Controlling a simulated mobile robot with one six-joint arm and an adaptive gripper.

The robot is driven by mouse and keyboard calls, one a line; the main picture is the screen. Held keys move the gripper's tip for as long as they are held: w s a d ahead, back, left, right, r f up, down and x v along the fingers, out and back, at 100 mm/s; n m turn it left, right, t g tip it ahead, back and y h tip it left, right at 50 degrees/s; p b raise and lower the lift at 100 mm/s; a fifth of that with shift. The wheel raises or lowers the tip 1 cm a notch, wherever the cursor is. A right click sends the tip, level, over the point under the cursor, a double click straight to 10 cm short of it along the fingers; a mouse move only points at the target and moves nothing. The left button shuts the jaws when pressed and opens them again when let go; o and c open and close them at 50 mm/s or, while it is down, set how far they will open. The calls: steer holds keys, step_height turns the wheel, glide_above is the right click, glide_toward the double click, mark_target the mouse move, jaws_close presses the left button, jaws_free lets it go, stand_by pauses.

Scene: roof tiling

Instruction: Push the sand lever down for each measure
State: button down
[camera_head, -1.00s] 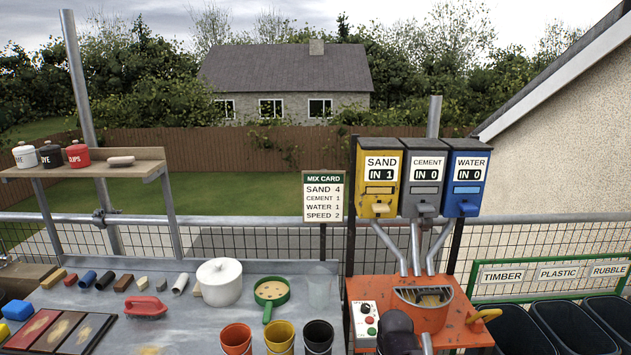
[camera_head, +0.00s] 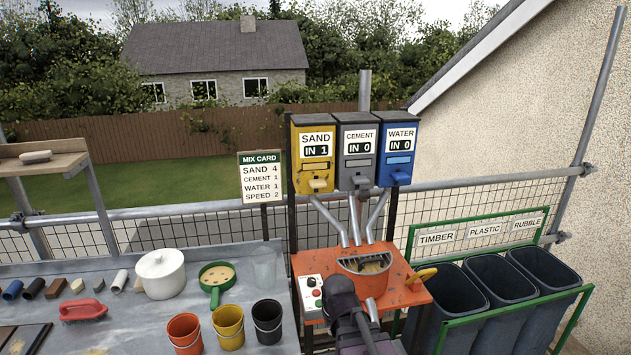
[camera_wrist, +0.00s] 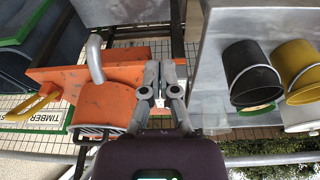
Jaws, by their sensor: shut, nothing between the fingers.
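The yellow sand dispenser (camera_head: 315,155) reads SAND, IN 1. Its small lever (camera_head: 319,184) sticks out at the bottom front. The mix card (camera_head: 260,178) reads sand 4, cement 1, water 1, speed 2. The grey cement dispenser (camera_head: 358,150) and blue water dispenser (camera_head: 399,150) both read IN 0. Pipes lead from all three to the orange mixer drum (camera_head: 372,286), which has sand-coloured material inside. My gripper (camera_wrist: 159,78) is shut and empty in the wrist view. In the head view its dark body is low in front of the drum, apart from the sand lever; its fingertips are hidden there.
A control box (camera_head: 311,290) with buttons stands left of the drum. A yellow handle (camera_head: 421,276) is at the bench's right side. Orange (camera_head: 185,333), yellow (camera_head: 228,325) and black (camera_head: 267,322) buckets stand left. Dark waste bins (camera_head: 500,285) stand right.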

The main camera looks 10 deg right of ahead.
steer(key=w+d+r+t+p, duration=0.1)
steer(key=w+d+r+t, duration=0.1)
steer(key=w+r+t, duration=0.5)
steer(key=w+d+r+t, duration=0.1)
steer(key=w+r+t, duration=0.25)
steer(key=w, duration=0.85)
steer(key=w+r+t+p, duration=0.1)
steer(key=w+r+t, duration=0.2)
steer(key=r, duration=0.5)
steer(key=w+r+t+p, duration=0.1)
steer(key=w+r+t, duration=0.3)
steer(key=r, duration=0.5)
steer(key=shift+w+d+t, duration=0.25)
steer(key=shift+d+t, duration=0.05)
steer(key=shift+t, duration=0.55)
steer(key=shift+w, duration=0.15)
step_height(320, 180, up, 3)
steer(key=p, duration=0.3)
glide_above(318, 183)
steer(key=s, duration=0.1)
steer(key=shift+r, duration=0.1)
steer(key=shift+s+f+b, duration=0.1)
steer(key=shift+f+b, duration=1.8)
steer(key=shift+f, duration=0.15)
